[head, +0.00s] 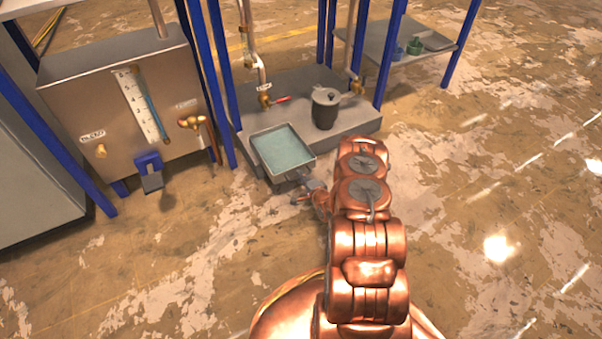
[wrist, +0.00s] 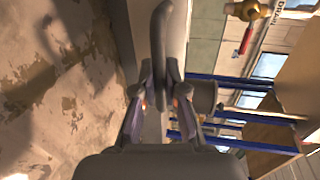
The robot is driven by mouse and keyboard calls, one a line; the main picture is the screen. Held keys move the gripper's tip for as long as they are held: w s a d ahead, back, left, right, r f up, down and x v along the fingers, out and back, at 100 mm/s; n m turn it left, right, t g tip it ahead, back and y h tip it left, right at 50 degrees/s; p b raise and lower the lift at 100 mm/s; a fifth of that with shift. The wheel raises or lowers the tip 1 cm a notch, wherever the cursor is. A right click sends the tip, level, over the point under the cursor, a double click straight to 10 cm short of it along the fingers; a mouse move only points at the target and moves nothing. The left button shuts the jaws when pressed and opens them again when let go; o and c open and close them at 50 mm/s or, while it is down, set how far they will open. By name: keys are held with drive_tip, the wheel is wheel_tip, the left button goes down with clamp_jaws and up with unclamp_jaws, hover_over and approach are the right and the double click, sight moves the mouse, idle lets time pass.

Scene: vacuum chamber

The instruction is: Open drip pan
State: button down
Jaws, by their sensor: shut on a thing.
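The drip pan (head: 293,172) is a shallow grey tray with a pale teal inside. In the head view it lies at the left front of a low grey platform, its near edge out past the platform's front. My gripper (head: 310,191) is at the pan's near right side, low and partly hidden by my copper arm. In the wrist view my gripper (wrist: 160,100) is shut on the pan's curved grey handle (wrist: 162,40), which runs up between the fingers. How far the pan is pulled out is hard to tell.
The grey platform (head: 345,122) holds a dark lidded pot (head: 326,108) behind the pan. A valve with a red lever (head: 272,100) hangs above the pan. A metal tank cabinet (head: 120,100) stands at left between blue posts. Floor in front and to the right is clear.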

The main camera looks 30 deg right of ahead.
drive_tip(key=c, duration=1.2)
unclamp_jaws()
drive_tip(key=shift+s, duration=0.1)
drive_tip(key=d+v, duration=0.1)
drive_tip(key=v, duration=1.1)
drive_tip(key=shift+a, duration=0.4)
